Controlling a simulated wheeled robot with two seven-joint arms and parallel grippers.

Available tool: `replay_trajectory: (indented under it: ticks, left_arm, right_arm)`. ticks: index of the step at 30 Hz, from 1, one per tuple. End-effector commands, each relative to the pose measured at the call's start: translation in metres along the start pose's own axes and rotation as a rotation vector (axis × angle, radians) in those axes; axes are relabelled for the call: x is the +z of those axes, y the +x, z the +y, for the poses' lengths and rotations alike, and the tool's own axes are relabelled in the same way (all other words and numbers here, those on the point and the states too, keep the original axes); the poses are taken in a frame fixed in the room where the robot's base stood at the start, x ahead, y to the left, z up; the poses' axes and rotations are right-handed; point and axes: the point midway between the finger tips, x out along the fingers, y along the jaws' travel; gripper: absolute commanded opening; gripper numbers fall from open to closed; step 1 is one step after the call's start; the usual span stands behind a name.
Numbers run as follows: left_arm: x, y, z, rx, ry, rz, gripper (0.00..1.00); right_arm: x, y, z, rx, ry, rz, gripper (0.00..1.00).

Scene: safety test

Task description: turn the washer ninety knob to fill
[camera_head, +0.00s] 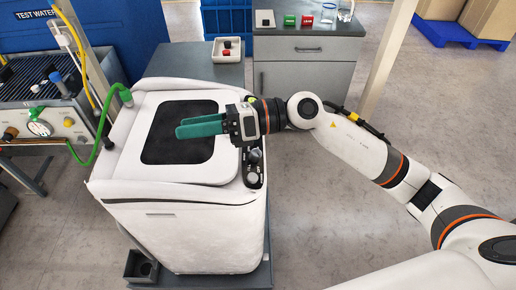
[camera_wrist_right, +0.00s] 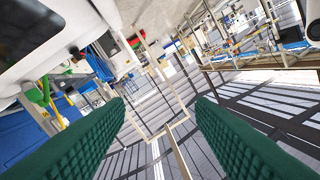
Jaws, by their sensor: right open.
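The white washer (camera_head: 120,190) stands in the middle of the head view, with a dark window in its top. A dark control strip (camera_head: 254,168) with several grey knobs runs along its right edge. A round knob (camera_head: 252,178) shows at the strip's near end; I cannot read its markings. My right gripper (camera_head: 180,128), with green fingers, is over the washer's top, pointing left, past the strip. It hides the strip's far part. In the right wrist view the gripper (camera_wrist_right: 161,106) is open, with nothing between its fingers. My left gripper is out of view.
A test bench (camera_head: 40,120) with a gauge stands left, and a green hose (camera_head: 103,125) runs to the washer's back left corner. A grey cabinet (camera_head: 305,65) with small coloured blocks is behind. The floor right of the washer is clear beneath my arm.

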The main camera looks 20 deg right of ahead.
Motion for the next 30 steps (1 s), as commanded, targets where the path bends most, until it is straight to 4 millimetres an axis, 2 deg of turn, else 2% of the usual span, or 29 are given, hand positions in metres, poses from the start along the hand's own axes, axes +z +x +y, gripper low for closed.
replay_trajectory:
  ticks: [1, 4, 9, 12, 15, 20, 30]
  left_arm:
    - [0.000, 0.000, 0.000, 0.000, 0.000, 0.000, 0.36]
    - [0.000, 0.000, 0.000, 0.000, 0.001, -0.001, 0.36]
    - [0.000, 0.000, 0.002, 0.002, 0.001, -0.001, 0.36]
    - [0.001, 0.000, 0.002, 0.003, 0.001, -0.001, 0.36]
    - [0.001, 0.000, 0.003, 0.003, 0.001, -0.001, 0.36]
    - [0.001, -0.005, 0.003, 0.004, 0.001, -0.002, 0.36]
    - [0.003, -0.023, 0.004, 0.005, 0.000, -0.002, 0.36]
  right_arm:
    - [0.009, -0.009, 0.013, 0.047, -0.104, -0.153, 0.50]
    - [0.029, -0.040, 0.045, 0.152, -0.259, -0.457, 0.50]
    - [0.034, -0.113, 0.087, 0.332, -0.379, -0.852, 0.50]
    - [0.030, -0.145, 0.099, 0.405, -0.396, -0.991, 0.50]
    - [0.028, -0.163, 0.104, 0.444, -0.396, -1.063, 0.50]
    - [0.037, -0.164, 0.112, 0.454, -0.393, -1.091, 0.50]
    - [0.086, -0.137, 0.145, 0.451, -0.392, -1.086, 0.50]
